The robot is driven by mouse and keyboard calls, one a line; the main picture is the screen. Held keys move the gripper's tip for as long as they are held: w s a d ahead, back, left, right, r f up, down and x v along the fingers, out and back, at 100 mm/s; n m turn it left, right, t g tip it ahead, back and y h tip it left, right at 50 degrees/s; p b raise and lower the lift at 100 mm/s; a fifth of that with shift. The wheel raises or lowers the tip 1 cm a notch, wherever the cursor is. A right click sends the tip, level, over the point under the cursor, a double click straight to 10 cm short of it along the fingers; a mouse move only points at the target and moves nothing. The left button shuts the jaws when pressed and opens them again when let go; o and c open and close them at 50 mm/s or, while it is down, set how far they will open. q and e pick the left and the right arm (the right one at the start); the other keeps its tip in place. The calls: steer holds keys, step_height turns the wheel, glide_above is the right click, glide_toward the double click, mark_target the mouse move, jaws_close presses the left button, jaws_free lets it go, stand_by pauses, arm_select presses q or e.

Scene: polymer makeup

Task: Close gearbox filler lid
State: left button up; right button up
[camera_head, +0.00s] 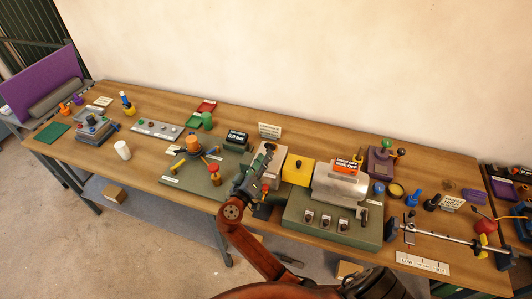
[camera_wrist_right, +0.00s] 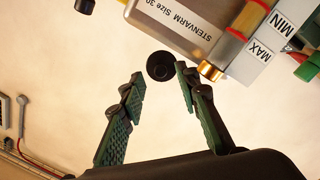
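My right gripper (camera_head: 266,152) is above the bench, beside and partly in front of a beige box (camera_head: 279,164) that is likely the gearbox. In the right wrist view, my right gripper (camera_wrist_right: 157,82) is open, with its two green ridged fingers apart. A round black part with a darker centre (camera_wrist_right: 160,66) shows between the fingertips, beside a box labelled "STENVARM Size 30" (camera_wrist_right: 170,22). I cannot tell whether this part is the filler lid or its opening, or whether a finger touches it. My left gripper is not in view.
A gauge marked MAX and MIN (camera_wrist_right: 262,48) and a copper-ended tube (camera_wrist_right: 212,70) sit close to the right finger. On the bench, a yellow block (camera_head: 297,171) and silver cylinder (camera_head: 338,184) stand right of the gripper; an orange-topped fixture (camera_head: 193,146) stands left.

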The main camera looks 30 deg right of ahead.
steer(key=shift+x, duration=1.45)
steer(key=shift+c, duration=0.2)
jaws_close()
